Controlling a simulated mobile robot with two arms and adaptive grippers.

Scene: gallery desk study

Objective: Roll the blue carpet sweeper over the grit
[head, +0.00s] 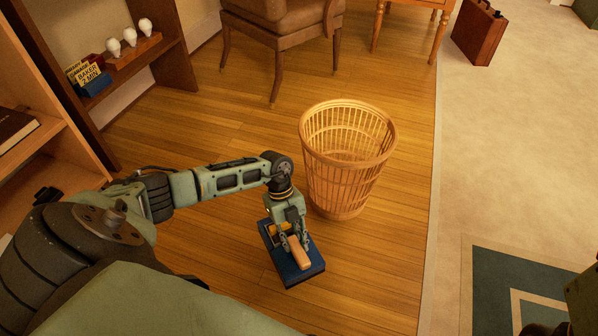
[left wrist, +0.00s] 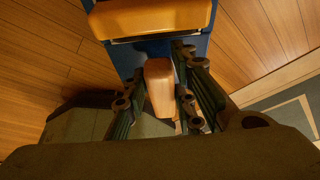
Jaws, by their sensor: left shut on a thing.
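The blue carpet sweeper (head: 310,272) sits on the wooden floor, with a light wooden handle. My left gripper (head: 293,243) comes down from above and is shut on that handle. In the left wrist view, the handle (left wrist: 159,88) is between the fingers of my left gripper (left wrist: 160,100), with the sweeper's blue body (left wrist: 124,58) behind it and an orange-brown part across the top. I can make out no grit in either view; any under the sweeper or my arm is hidden. My right gripper does not show clearly.
A wicker wastebasket (head: 348,150) stands just behind and right of the sweeper. An upholstered chair (head: 283,35) is farther back. Shelves (head: 50,125) stand at the left. A pale carpet (head: 510,150) begins at the right, with a brown case (head: 478,32). Bare floor lies around the sweeper.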

